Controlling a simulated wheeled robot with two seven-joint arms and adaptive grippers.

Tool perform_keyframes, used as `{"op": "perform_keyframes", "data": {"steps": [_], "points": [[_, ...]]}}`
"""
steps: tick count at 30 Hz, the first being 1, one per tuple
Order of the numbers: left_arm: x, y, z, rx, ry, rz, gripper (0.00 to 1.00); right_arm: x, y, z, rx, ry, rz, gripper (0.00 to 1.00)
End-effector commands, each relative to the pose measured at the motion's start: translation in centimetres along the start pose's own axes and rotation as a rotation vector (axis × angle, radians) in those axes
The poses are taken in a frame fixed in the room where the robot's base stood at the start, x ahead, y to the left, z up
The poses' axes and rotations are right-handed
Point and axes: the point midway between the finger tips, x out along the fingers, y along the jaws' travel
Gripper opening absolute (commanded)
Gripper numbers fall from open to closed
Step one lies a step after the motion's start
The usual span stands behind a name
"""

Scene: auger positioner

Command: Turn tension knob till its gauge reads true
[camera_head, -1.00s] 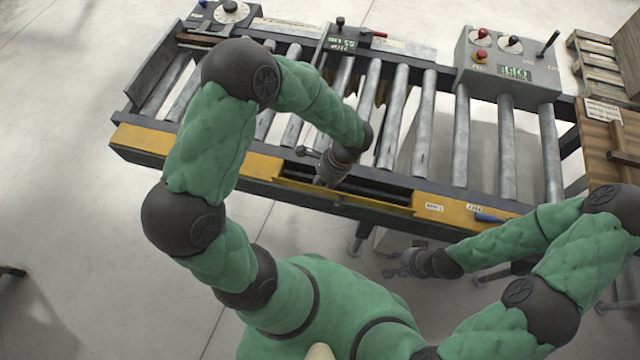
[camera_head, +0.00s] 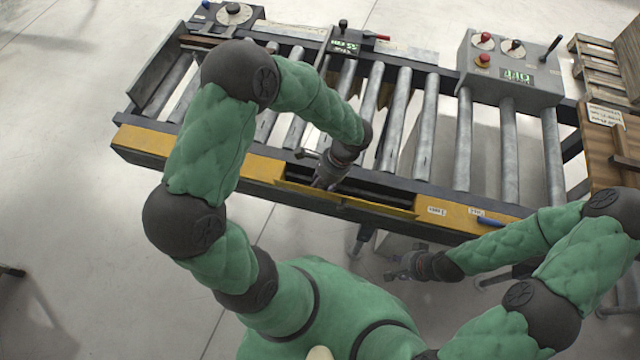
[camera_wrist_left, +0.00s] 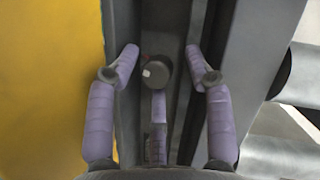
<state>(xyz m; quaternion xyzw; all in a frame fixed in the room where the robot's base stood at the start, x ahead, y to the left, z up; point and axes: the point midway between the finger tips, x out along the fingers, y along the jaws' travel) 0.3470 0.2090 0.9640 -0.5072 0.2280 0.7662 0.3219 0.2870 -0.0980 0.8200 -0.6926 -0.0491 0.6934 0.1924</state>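In the left wrist view a round dark knob (camera_wrist_left: 157,72) with a small white mark sits in a narrow channel between dark rails. My left gripper (camera_wrist_left: 162,66) is open, one finger on each side of the knob, with gaps visible. In the head view my left gripper (camera_head: 322,180) reaches down into the slot at the conveyor's front edge and hides the knob. My right gripper (camera_head: 398,266) hangs in front of the conveyor, away from it; its fingers are too small to judge.
The roller conveyor (camera_head: 430,125) has a yellow front rail (camera_head: 150,140). A control box (camera_head: 515,65) with levers and a red button stands at the back right. A dial unit (camera_head: 232,12) and a small display (camera_head: 345,47) are at the back. Wooden pallets (camera_head: 590,60) stand right.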

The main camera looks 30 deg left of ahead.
Motion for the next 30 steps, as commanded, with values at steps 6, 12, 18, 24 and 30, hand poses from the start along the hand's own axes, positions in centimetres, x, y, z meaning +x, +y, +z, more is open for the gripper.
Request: {"op": "perform_keyframes", "data": {"steps": [6, 12, 18, 24, 30], "points": [[0.1, 0.3, -0.1, 0.002, -0.002, 0.006, 0.52, 0.0, 0.0, 0.0, 0.001, 0.000, 0.000, 0.40], [-1.8, 0.2, -0.1, 0.002, 0.000, 0.003, 0.52, 0.0, 0.0, 0.0, 0.001, 0.000, 0.000, 0.40], [-4.8, 0.0, -0.1, 0.001, 0.001, 0.001, 0.52, 0.0, 0.0, 0.0, 0.000, 0.000, 0.000, 0.40], [-7.0, -0.1, 0.0, 0.000, 0.000, 0.001, 0.52, 0.0, 0.0, 0.0, 0.000, 0.000, 0.000, 0.40], [-7.9, -0.1, 0.0, 0.001, 0.000, 0.001, 0.52, 0.0, 0.0, 0.0, 0.000, 0.000, 0.000, 0.40]]}}
